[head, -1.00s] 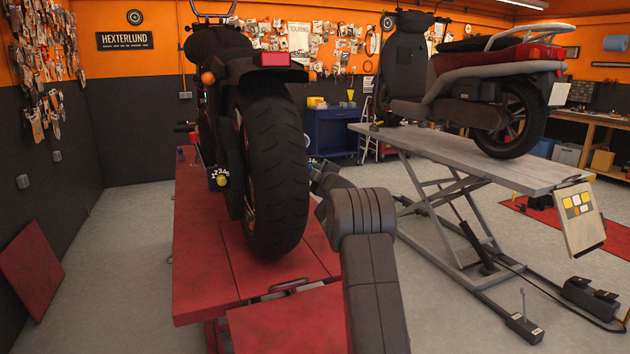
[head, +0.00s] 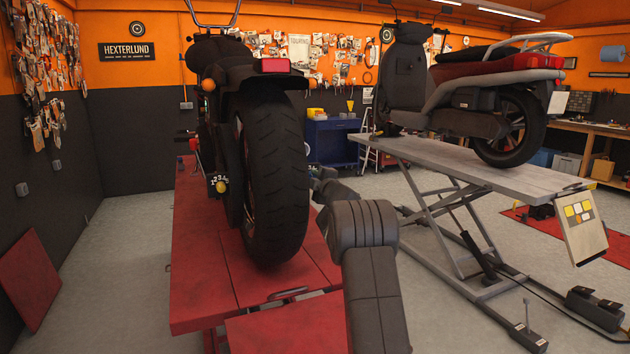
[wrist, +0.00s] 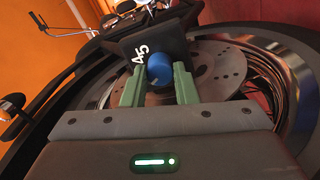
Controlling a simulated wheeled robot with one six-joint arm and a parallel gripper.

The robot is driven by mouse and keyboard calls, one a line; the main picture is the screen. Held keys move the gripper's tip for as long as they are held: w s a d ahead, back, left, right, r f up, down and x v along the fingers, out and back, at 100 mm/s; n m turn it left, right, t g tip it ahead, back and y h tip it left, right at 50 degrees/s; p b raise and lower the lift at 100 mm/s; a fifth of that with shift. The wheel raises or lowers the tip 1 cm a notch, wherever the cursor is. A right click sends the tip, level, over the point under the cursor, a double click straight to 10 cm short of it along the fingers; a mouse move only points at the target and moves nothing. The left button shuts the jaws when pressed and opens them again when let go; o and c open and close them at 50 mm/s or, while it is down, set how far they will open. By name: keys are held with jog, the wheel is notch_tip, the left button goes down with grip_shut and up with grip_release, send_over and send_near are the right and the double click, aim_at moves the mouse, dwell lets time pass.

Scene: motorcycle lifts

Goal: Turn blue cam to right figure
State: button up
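The cam hides the contact and any pointer mark is not readable. In the head view, my gripper and the blue cam are hidden behind the rear tyre (head: 275,180) and my own arm.
The motorcycle stands on a red lift (head: 200,260). A yellow cam (head: 222,186) with a row of figures is left of its wheel. A brake disc (wrist: 215,75) is close beside my fingers. A grey lift (head: 450,165) with another motorcycle stands right; floor lies between.

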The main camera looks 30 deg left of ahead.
jog(key=o, duration=0.4)
jog(key=b+v, duration=0.3)
jog(key=v, duration=1.1)
jog(key=shift+b, duration=0.3)
jog(key=shift+a, duration=0.15)
jog(key=p+x, duration=0.3)
jog(key=x, duration=1)
jog(key=shift+w+a+p, duration=0.25)
jog(key=shift+p, duration=0.05)
